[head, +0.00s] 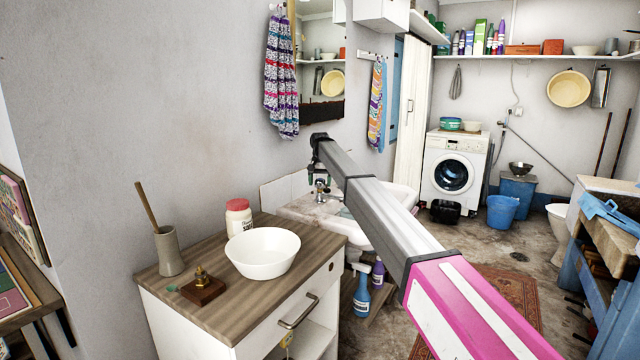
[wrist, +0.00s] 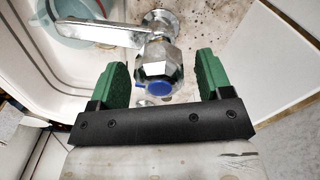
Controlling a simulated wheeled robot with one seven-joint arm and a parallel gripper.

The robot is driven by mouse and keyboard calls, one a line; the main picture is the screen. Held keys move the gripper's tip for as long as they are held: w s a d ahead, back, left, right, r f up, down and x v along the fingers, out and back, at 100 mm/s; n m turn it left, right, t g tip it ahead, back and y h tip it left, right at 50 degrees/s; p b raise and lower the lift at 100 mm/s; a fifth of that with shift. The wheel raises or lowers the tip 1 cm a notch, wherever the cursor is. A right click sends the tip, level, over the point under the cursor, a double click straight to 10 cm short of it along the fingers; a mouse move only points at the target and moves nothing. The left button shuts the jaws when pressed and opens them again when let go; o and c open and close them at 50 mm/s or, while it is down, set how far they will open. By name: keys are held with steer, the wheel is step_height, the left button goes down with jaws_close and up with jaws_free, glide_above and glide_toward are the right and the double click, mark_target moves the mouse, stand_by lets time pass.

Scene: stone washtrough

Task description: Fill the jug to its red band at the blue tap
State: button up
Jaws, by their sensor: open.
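The tap's faceted metal knob with a blue cap (wrist: 160,72) sits between my gripper's green finger pads in the wrist view. My gripper (wrist: 161,77) is open around it, with a gap visible on each side. The metal spout (wrist: 100,27) points left over a pale teal, see-through round vessel (wrist: 68,30) in the white basin. This may be the jug; I cannot make out a red band or a water level. In the head view the tap (head: 320,190) shows small at the sink, just below my gripper (head: 312,173).
A wooden-topped cabinet (head: 215,265) stands left of the sink, with a white bowl (head: 263,252), a red-lidded jar (head: 238,217) and a grey pot (head: 168,251). Spray bottles (head: 362,290) stand below the sink. My arm crosses in front of the basin and hides part of it.

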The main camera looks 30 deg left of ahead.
mark_target(320, 179)
step_height(320, 179, up, 11)
steer(key=shift+f, duration=0.2)
steer(key=shift+d, duration=0.1)
stand_by(0.9)
steer(key=s+d+n+t+y, duration=0.2)
steer(key=d+n+y, duration=0.2)
steer(key=n, duration=0.5)
steer(key=x, duration=1.1)
steer(key=shift+a+f, duration=0.2)
steer(key=shift+a, duration=0.05)
steer(key=c, duration=0.9)
